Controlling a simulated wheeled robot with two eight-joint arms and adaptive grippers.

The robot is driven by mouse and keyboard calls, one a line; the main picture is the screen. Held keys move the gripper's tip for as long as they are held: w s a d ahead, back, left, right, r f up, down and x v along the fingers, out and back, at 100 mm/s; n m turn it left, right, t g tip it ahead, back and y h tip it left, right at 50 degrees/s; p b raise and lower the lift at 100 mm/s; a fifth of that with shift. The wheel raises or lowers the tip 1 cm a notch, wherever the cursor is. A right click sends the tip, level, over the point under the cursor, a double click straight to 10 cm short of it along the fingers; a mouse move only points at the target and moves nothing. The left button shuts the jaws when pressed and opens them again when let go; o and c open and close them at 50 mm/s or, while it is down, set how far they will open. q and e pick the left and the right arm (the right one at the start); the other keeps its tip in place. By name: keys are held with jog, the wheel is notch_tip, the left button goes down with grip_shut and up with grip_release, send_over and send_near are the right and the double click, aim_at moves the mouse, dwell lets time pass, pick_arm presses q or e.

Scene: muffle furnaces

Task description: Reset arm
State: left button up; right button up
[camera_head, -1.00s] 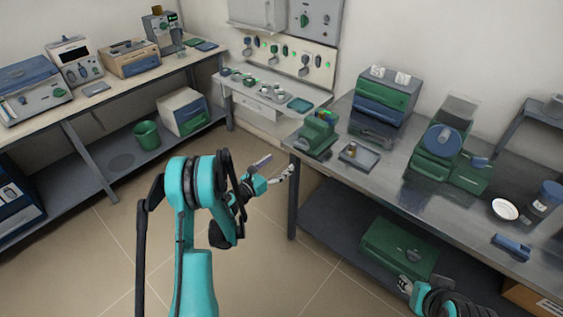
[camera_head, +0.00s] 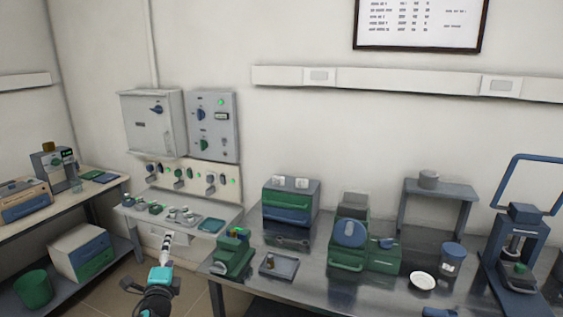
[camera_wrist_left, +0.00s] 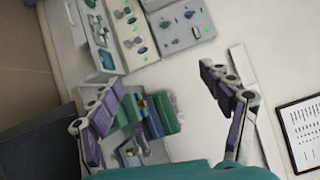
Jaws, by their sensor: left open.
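My left gripper (camera_head: 168,244) reaches up from the lower left in the head view, in front of the side shelf and left of the steel bench. In the left wrist view the two fingers of my left gripper (camera_wrist_left: 165,105) stand wide apart with nothing between them.
The steel bench (camera_head: 310,267) holds a green device (camera_head: 233,257), a small tray (camera_head: 280,267), a blue-green cabinet (camera_head: 290,205) and a white dish (camera_head: 422,280). A side shelf (camera_head: 220,226) with dishes sits below wall switches. Floor shows at lower left.

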pick_arm(q)
jog(key=s+d+f+n+g+h, duration=0.1)
jog(key=s+d+f+n+g, duration=0.2)
jog(key=s, duration=0.7)
jog(key=s+d+f+n+g+h, duration=0.1)
jog(key=s+d+f+n+g, duration=0.3)
jog(key=s+n, duration=0.4)
jog(key=s+d+f+n+g+h, duration=0.1)
jog(key=s+d+f+n+g, duration=0.2)
jog(key=s, duration=1)
jog(key=d+f+n, duration=0.2)
jog(key=d+n, duration=0.1)
jog(key=d, duration=0.1)
jog(key=shift+d+n+g+h, duration=0.3)
jog(key=shift+g+h, duration=0.1)
